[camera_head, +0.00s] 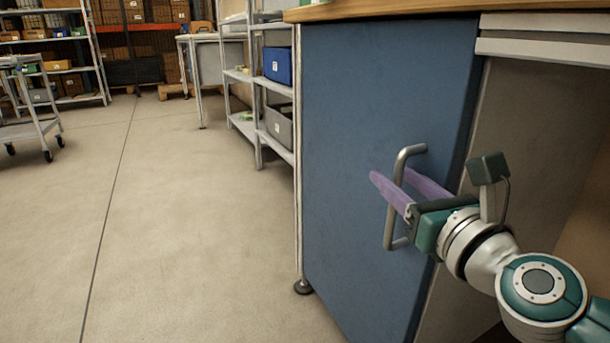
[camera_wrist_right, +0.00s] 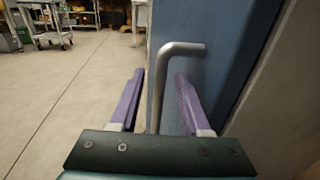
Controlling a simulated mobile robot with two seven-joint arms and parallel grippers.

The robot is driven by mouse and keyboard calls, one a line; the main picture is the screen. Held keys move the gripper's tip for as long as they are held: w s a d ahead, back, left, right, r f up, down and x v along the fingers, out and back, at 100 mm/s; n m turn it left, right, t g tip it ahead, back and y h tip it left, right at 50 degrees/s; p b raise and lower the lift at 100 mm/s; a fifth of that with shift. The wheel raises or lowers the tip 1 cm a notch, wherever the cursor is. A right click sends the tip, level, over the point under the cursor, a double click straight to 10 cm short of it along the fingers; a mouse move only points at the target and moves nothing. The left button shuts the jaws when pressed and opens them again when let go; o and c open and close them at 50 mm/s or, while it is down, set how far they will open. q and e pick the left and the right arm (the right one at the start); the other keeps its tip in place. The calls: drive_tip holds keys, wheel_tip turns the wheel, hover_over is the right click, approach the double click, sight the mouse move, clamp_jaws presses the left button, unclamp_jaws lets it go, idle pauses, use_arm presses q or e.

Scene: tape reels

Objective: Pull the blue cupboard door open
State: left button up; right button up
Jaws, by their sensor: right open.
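The blue cupboard door (camera_head: 370,100) stands under a wooden worktop and looks shut or nearly shut; I cannot tell which. Its grey bar handle (camera_head: 390,222) is upright on the door's right part. My right gripper (camera_head: 400,180) is open, with one purple finger on each side of the handle. In the right wrist view, the handle (camera_wrist_right: 157,95) stands between the two open fingers (camera_wrist_right: 158,88), with gaps beside it. The blue door also shows there (camera_wrist_right: 215,40), behind the right finger. My left gripper is in neither view.
The wooden worktop (camera_head: 400,8) overhangs the door. A metal shelf rack (camera_head: 258,110) with a blue bin (camera_head: 278,65) and a grey bin (camera_head: 279,124) stands behind the cupboard. A trolley (camera_head: 30,130) is at the far left. The floor left of the door is clear.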

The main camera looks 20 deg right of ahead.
drive_tip(key=shift+w, duration=0.3)
clamp_jaws()
idle(1.3)
